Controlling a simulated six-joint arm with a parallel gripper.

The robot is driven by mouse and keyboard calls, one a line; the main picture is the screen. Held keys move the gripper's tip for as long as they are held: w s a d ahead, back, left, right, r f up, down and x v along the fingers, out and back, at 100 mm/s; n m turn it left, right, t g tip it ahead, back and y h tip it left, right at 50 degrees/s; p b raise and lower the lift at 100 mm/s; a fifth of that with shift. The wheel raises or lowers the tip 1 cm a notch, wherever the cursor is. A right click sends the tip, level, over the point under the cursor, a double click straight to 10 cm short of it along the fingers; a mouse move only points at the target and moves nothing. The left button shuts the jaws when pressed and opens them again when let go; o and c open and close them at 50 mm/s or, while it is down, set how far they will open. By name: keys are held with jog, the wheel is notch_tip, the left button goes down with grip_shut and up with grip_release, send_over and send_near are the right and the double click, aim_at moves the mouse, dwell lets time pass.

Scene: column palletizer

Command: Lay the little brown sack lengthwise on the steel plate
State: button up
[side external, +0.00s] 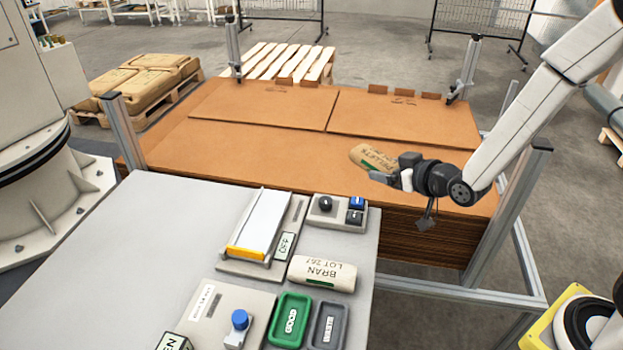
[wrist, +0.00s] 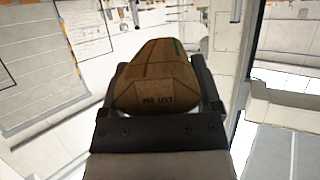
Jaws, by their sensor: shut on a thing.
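The little brown sack (side external: 371,157), with PELLETS lettering and a green mark, is held in my gripper (side external: 388,171) over the brown cardboard sheets at the right. In the wrist view the sack (wrist: 157,75) lies between the two dark fingers of my gripper (wrist: 160,92), with one folded end facing the camera. The fingers are shut on its sides. The steel plate (side external: 262,218) is a bright, narrow, bare strip with a yellow front edge, on a device on the grey table. The sack is apart from the plate, behind and right of it.
A pale BRAN sack (side external: 322,273) lies right of the plate device. An OFF sign (side external: 285,246), a button box (side external: 337,212), a green GOOD tray (side external: 276,320) and a grey WASTE tray (side external: 313,330) are close by. A metal post (side external: 523,185) stands at the right. The table's left part is clear.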

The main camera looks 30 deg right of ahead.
jog(key=s+a+f+n+g+y, duration=0.2)
jog(key=a+f+n+g+y, duration=0.2)
jog(key=a+n+y, duration=0.3)
jog(key=a+y, duration=0.1)
jog(key=a, duration=0.4)
jog(key=shift+f+n, duration=0.25)
jog(key=shift+n, duration=0.05)
jog(key=shift+s+f, duration=0.1)
send_over(344, 250)
jog(key=shift+a+f, duration=0.1)
jog(key=shift+f, duration=2)
jog(key=shift+f, duration=0.1)
jog(key=shift+f, duration=1.7)
jog(key=shift+f, duration=0.1)
